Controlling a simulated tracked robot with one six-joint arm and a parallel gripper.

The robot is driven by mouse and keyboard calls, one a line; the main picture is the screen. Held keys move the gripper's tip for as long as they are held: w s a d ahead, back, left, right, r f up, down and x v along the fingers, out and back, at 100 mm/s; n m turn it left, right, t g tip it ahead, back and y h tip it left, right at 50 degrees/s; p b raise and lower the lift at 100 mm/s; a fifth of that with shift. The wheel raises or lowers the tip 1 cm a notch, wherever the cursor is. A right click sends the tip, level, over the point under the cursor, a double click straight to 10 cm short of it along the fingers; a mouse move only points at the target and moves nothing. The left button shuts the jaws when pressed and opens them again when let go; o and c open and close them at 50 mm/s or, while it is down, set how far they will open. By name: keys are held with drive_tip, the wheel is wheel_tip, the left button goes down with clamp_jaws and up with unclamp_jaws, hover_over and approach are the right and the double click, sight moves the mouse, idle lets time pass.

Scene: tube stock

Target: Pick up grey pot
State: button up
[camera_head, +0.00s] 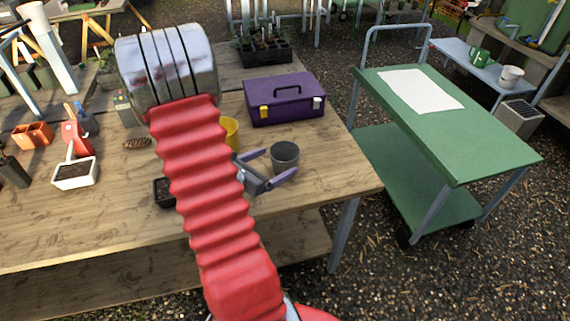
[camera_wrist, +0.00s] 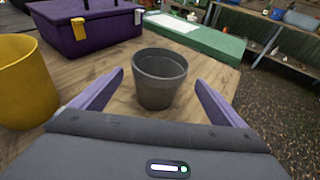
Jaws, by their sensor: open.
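The grey pot (camera_head: 285,156) stands upright on the wooden table, near its right end. In the wrist view the pot (camera_wrist: 159,80) is ahead, centred between the two purple fingers, and looks empty. My gripper (camera_head: 274,165) is open, its fingers spread either side of the pot's near part. In the wrist view the gripper (camera_wrist: 160,92) shows a gap between each finger and the pot, with no visible contact. My red arm reaches across the table from the front.
A yellow pot (camera_wrist: 24,84) stands left of the gripper. A purple toolbox (camera_head: 286,99) sits behind the grey pot. The wooden table (camera_head: 340,178) ends just right of the pot. A green cart (camera_head: 470,135) with a white sheet (camera_head: 420,90) stands beyond that edge.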

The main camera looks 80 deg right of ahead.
sight(294, 152)
drive_tip(key=shift+s+d+f, duration=0.1)
drive_tip(key=shift+s+d, duration=0.05)
drive_tip(key=shift+d, duration=0.15)
drive_tip(key=shift+d, duration=0.1)
drive_tip(key=shift+x, duration=2.55)
drive_tip(key=c, duration=1.1)
wheel_tip(294, 152, up, 10)
